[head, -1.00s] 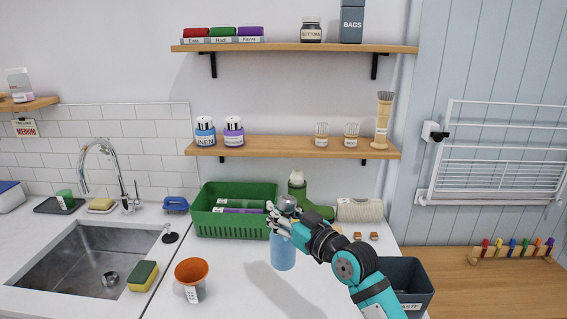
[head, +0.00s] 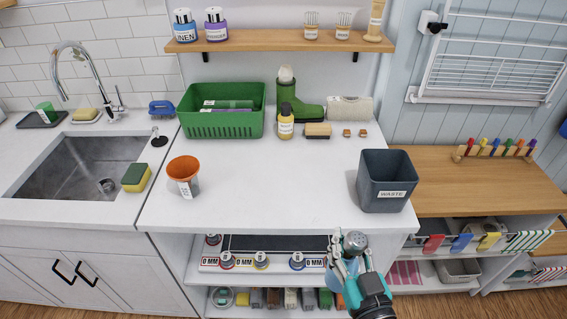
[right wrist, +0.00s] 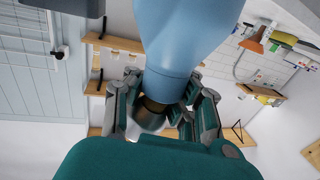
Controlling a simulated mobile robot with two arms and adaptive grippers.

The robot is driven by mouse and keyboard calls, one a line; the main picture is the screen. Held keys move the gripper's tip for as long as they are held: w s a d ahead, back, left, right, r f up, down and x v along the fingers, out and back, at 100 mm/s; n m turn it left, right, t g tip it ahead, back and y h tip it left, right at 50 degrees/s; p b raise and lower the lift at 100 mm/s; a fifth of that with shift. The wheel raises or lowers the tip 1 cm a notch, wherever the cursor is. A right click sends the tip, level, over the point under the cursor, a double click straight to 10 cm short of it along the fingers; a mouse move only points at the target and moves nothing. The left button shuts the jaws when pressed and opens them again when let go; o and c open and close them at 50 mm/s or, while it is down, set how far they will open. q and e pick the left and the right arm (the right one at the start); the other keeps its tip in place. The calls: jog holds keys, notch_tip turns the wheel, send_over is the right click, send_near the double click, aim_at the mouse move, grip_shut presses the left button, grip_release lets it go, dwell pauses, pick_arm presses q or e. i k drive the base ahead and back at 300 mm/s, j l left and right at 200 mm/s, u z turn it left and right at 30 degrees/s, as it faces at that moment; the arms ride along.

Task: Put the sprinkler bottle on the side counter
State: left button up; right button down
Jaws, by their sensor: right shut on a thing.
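The sprinkler bottle is light blue with a grey metal top. My left gripper is not in view.
A dark waste bin (head: 385,188) stands at the white counter's right edge, between my gripper and the side counter. Colored pegs (head: 495,148) stand at the side counter's back. An orange-rimmed cup (head: 184,175) and a green basket (head: 222,122) stand on the white counter.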

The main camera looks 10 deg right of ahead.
aim_at(263, 183)
jog(key=j+z, duration=0.35)
jog(key=j, duration=0.5)
jog(key=k+j+z, duration=0.1)
jog(key=j+z, duration=0.25)
jog(key=j, duration=0.55)
jog(key=i+j+z, duration=0.1)
jog(key=j, duration=0.2)
jog(key=i+j+z, duration=0.15)
jog(key=j, duration=0.15)
jog(key=j+z, duration=0.1)
jog(key=j, duration=0.2)
jog(key=i+u, duration=0.1)
jog(key=u, duration=0.4)
